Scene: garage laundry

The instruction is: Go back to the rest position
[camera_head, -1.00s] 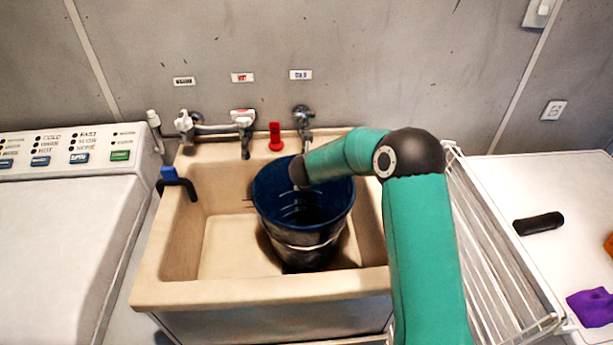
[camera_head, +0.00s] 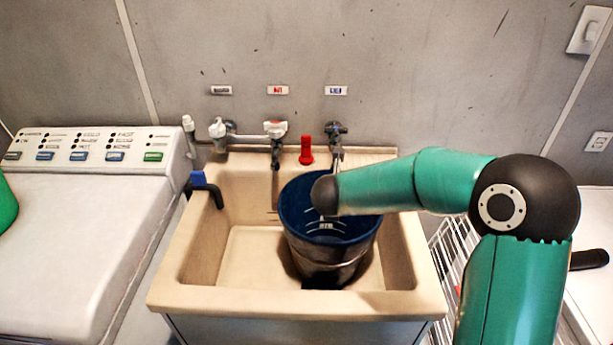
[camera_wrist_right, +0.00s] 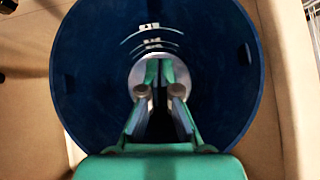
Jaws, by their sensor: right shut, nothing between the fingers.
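My right gripper (camera_wrist_right: 159,72) shows in the right wrist view, shut and empty, pointing down into the dark blue bucket (camera_wrist_right: 85,70). I cannot tell how deep its tips are. In the head view my right arm reaches in from the right, its wrist over the bucket (camera_head: 292,225); the gripper itself is hidden there. The bucket stands upright in the right part of the beige sink (camera_head: 235,290). My left gripper is not in view.
Taps (camera_head: 276,132) and a red item (camera_head: 306,150) sit behind the bucket. A washing machine (camera_head: 70,240) is on the left. A white wire rack (camera_head: 450,255) and a white surface (camera_head: 595,230) are on the right. The sink's left part is clear.

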